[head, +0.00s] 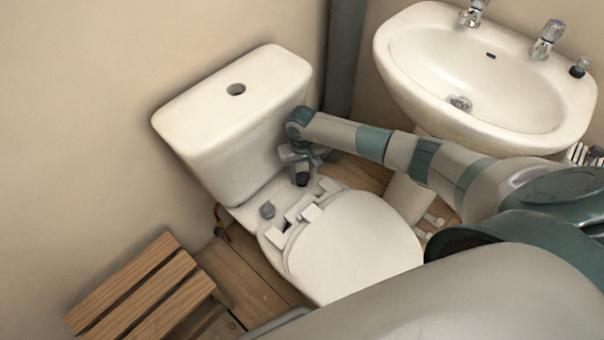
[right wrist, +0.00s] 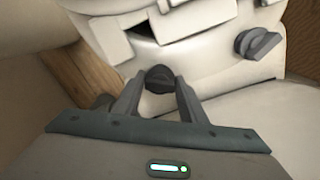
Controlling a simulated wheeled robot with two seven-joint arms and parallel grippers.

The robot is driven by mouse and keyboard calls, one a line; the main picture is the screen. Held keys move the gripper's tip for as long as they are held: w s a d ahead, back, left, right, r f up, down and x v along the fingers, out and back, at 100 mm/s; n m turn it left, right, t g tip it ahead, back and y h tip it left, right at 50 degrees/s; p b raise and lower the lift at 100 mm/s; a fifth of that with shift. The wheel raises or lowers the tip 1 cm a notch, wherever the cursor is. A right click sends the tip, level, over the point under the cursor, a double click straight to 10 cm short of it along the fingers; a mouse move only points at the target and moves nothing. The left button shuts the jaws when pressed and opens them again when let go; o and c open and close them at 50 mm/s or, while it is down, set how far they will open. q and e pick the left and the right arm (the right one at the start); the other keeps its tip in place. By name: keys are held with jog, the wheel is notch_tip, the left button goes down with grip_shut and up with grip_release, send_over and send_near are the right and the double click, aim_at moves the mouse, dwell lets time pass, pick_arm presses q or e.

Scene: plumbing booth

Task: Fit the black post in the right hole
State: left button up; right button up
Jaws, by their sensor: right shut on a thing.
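My right gripper (head: 301,174) is shut on the black post (head: 303,180), over the right rear of the toilet bowl, beside the seat hinge. In the right wrist view, the post (right wrist: 160,78) sits between the two fingertips, its dark rounded end showing. The right hole cannot be made out; the gripper and post cover that area. I cannot tell whether the post touches the bowl. My left gripper is out of view.
The toilet cistern (head: 235,110) rises close behind the gripper. The white seat (head: 355,245) and its hinge blocks (head: 300,212) lie in front. A washbasin (head: 430,85) stands to the right, beyond my arm. A slatted wooden stool (head: 140,290) is at the lower left.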

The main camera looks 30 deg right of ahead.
jog(key=shift+d+f+b, duration=0.15)
jog(key=shift+b, duration=0.25)
dwell(0.7)
jog(key=o, duration=1.2)
